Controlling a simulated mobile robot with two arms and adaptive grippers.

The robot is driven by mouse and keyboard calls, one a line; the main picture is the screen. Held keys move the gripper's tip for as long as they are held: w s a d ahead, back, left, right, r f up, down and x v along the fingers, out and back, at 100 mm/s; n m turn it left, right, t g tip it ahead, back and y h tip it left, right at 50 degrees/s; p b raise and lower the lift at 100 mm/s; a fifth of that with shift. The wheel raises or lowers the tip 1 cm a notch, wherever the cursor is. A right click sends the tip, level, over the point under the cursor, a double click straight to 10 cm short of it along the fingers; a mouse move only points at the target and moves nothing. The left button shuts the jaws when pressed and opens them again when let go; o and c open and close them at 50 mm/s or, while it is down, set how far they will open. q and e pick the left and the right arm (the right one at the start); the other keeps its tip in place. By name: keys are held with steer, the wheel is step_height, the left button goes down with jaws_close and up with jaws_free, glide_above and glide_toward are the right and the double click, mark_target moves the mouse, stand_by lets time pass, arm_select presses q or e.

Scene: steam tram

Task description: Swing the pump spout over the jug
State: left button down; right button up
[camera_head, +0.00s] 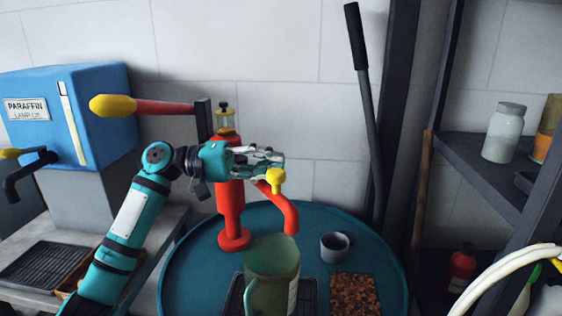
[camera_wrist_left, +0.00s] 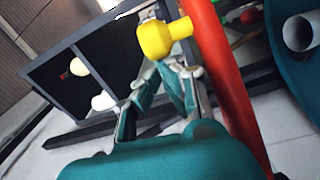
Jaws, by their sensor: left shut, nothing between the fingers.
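The red pump (camera_head: 231,207) stands upright on the round teal table. Its red spout (camera_head: 286,208) curves down at the right of the column, with a yellow knob (camera_head: 275,180) on it. The spout's end hangs above the table, a little right of and behind the green jug (camera_head: 272,262). My left gripper (camera_head: 278,158) is shut and empty, just above the knob in the head view. In the left wrist view the yellow knob (camera_wrist_left: 165,38) and red spout (camera_wrist_left: 232,90) are close beside the fingers (camera_wrist_left: 165,85); I cannot tell whether they touch. My right gripper is not in view.
The teal table (camera_head: 185,270) also bears a grey cup (camera_head: 335,246) and a brown granular mat (camera_head: 355,292). The pump's yellow-tipped handle (camera_head: 150,106) reaches left. A blue paraffin tank (camera_head: 95,110) stands left; a dark lever (camera_head: 362,80) and shelves (camera_head: 465,160) stand right.

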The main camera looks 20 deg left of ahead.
arm_select(q)
steer(key=shift+s+a, duration=0.5)
steer(key=shift+s, duration=0.35)
